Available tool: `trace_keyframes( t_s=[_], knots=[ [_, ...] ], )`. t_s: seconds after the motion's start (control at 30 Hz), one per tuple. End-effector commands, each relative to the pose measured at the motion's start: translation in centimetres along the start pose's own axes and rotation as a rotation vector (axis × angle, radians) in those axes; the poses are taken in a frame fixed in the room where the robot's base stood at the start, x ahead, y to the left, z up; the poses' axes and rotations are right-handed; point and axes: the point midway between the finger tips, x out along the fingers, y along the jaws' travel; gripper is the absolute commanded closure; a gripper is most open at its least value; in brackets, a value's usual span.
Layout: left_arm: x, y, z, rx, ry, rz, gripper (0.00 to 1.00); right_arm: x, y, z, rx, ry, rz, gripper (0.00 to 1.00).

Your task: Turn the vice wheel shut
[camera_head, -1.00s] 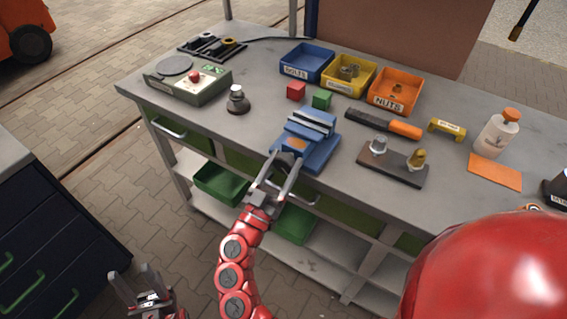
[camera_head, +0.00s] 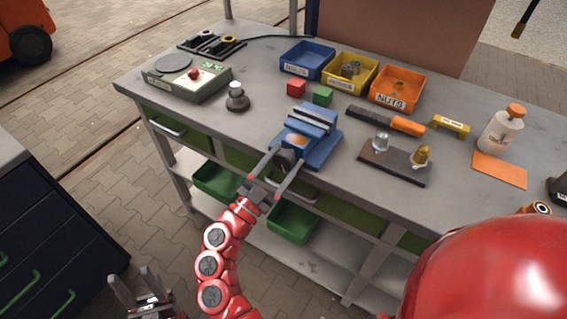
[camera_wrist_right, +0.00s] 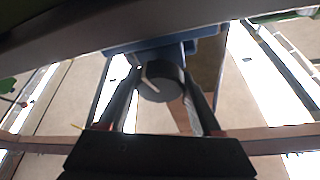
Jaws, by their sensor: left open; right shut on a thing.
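The blue vice (camera_head: 322,150) stands at the front edge of the grey workbench. Its dark round wheel (camera_head: 286,158) faces out over that edge. My right gripper (camera_head: 285,163) has one finger on each side of the wheel and is shut on it. In the right wrist view the dark wheel (camera_wrist_right: 161,82), with a pale mark on its face, sits between the two fingers, below the blue vice body (camera_wrist_right: 165,48). The jaw gap is hard to judge from above. My left gripper (camera_head: 138,287) is open and empty, low at the left, away from the bench.
On the bench (camera_head: 270,105) are a green cube (camera_head: 323,96), a red cube (camera_head: 296,88), an orange-handled file (camera_head: 400,123) and a dark plate with two fittings (camera_head: 395,165). Blue, yellow and orange bins stand behind. Green drawers and bins lie below the bench edge.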

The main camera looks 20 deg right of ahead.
Motion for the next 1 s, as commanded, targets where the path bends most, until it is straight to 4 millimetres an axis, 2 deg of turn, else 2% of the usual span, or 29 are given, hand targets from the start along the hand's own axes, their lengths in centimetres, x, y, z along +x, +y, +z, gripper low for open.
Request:
trace_keyframes(
  t_s=[0.33,0.87,0.9,1.0],
  knots=[
    [-0.99,0.05,0.17,0.000,0.000,0.000,0.50,0.00,0.00,0.00,0.138,0.002,0.057,0.90],
    [-1.07,0.05,0.19,0.000,0.000,0.000,0.50,0.01,-0.05,-0.05,0.163,0.001,0.066,0.90],
    [-1.08,0.05,0.19,0.000,0.000,0.000,0.50,0.00,-0.05,-0.05,0.163,0.001,0.066,0.29],
    [-1.08,0.06,0.19,0.000,0.000,0.000,0.50,0.00,-0.04,-0.04,0.162,0.001,0.067,0.11]
  ],
)
